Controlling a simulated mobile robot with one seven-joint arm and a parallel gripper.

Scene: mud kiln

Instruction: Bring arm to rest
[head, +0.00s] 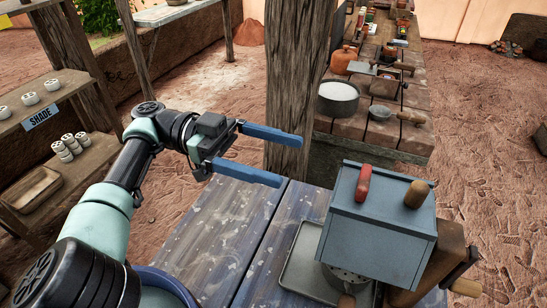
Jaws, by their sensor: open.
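My gripper (277,157) is in the head view, left of centre. Its two blue fingers are spread apart and point to the right, with nothing between them. It is held over the far end of the blue-painted wooden table (215,230), in front of a thick wooden post (292,90). My arm reaches up to it from the lower left.
A blue-grey metal box (380,235) with a red and a brown handle on top stands at the table's right, by a grey tray (302,265). Shelves (60,150) stand left.

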